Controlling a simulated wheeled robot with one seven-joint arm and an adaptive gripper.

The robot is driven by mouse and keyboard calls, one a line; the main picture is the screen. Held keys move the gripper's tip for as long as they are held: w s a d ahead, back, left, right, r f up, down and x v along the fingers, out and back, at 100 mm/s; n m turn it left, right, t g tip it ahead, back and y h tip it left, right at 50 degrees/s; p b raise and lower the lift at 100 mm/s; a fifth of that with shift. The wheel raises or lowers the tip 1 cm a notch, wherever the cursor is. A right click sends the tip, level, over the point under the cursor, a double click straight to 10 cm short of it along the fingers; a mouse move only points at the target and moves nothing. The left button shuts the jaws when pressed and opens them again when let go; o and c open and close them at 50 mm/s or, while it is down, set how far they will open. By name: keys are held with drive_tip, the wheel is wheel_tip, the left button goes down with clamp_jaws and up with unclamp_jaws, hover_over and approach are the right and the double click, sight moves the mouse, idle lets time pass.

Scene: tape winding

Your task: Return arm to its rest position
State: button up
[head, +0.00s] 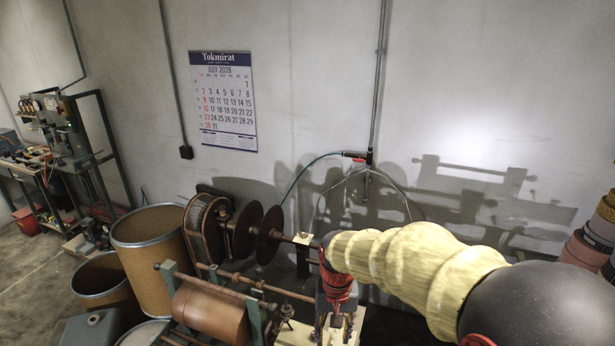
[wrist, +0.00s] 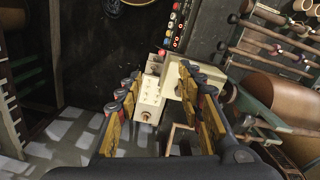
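My arm, in a pale yellow sleeve, reaches in from the lower right of the head view. My gripper (head: 338,290), red and dark, points down at its end, over the right part of the winding machine. In the wrist view my gripper (wrist: 158,80) has its two fingers apart, with tan pads and nothing visible held between them. Past the fingertips is a cream box (wrist: 150,98) with small knobs, part of the machine area; I cannot tell its exact distance from the fingers.
The winding machine, with a brown roller (head: 210,312) and dark discs (head: 270,235), stands left of my gripper. Brown drums (head: 148,240) stand farther left. A calendar (head: 224,100) hangs on the wall. Stacked rolls (head: 598,232) are at the right edge. The space above the machine is clear.

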drive_tip(key=s+d+t+b, duration=0.3)
drive_tip(key=s+d+b, duration=0.3)
drive_tip(key=s+b, duration=0.2)
drive_tip(key=s+d+t+b, duration=0.3)
drive_tip(key=s+d+b, duration=0.3)
drive_tip(key=s, duration=0.5)
drive_tip(key=b, duration=0.2)
drive_tip(key=shift+d+f+n+b, duration=0.2)
drive_tip(key=shift+d+n+b, duration=0.1)
drive_tip(key=shift+d, duration=0.05)
idle(0.5)
